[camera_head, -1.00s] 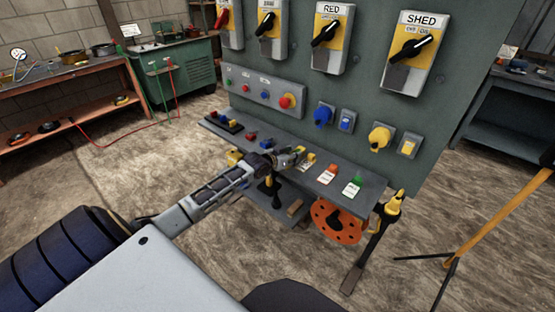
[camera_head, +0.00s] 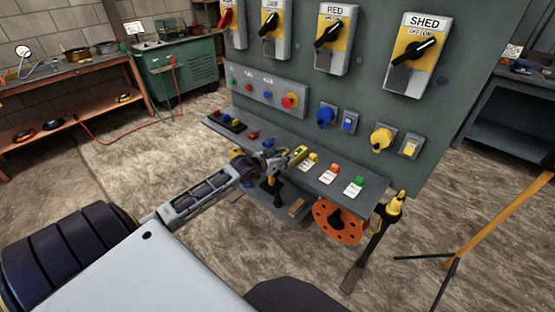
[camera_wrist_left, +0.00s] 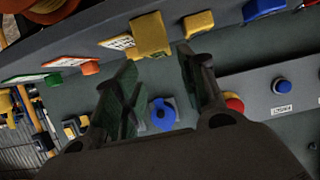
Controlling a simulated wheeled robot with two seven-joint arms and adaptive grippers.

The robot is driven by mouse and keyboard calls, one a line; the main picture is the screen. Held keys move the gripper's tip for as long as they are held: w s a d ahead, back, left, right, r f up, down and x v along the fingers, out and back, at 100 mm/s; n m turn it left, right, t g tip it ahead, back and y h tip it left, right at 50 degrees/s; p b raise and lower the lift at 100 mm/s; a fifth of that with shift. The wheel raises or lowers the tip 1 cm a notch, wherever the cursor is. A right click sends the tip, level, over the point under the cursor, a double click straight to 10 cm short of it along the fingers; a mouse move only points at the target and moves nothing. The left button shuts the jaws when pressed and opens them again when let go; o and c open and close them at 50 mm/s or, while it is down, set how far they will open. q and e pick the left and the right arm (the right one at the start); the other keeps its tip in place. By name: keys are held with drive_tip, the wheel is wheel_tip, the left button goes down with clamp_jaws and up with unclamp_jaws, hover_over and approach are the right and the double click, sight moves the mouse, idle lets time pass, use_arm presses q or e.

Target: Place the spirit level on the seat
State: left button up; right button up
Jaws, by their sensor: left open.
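My left gripper (camera_head: 284,161) is over the panel's ledge, its arm coming in from the left. In the left wrist view its two dark fingers (camera_wrist_left: 157,60) are apart, with no object clearly held between them. A small yellow piece (camera_head: 298,154) shows at the fingertips in the head view; I cannot tell whether it is the spirit level. In the left wrist view a yellow block (camera_wrist_left: 151,36) and a second yellow piece (camera_wrist_left: 198,24) lie at the ledge, just beyond the fingertips. I cannot pick out the seat. My right gripper is not in view.
A grey-green panel (camera_head: 375,99) carries rotary switches, sockets and a button box (camera_head: 263,94). Its ledge (camera_head: 373,197) holds several coloured blocks, some with white tags. An orange reel (camera_head: 336,222) sits below. A yellow-legged stand (camera_head: 503,218) is at right; floor is open at left.

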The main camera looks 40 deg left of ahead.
use_arm(q)
drive_tip(key=v, duration=0.3)
drive_tip(key=shift+s+r, duration=0.15)
drive_tip(key=shift+s, duration=0.2)
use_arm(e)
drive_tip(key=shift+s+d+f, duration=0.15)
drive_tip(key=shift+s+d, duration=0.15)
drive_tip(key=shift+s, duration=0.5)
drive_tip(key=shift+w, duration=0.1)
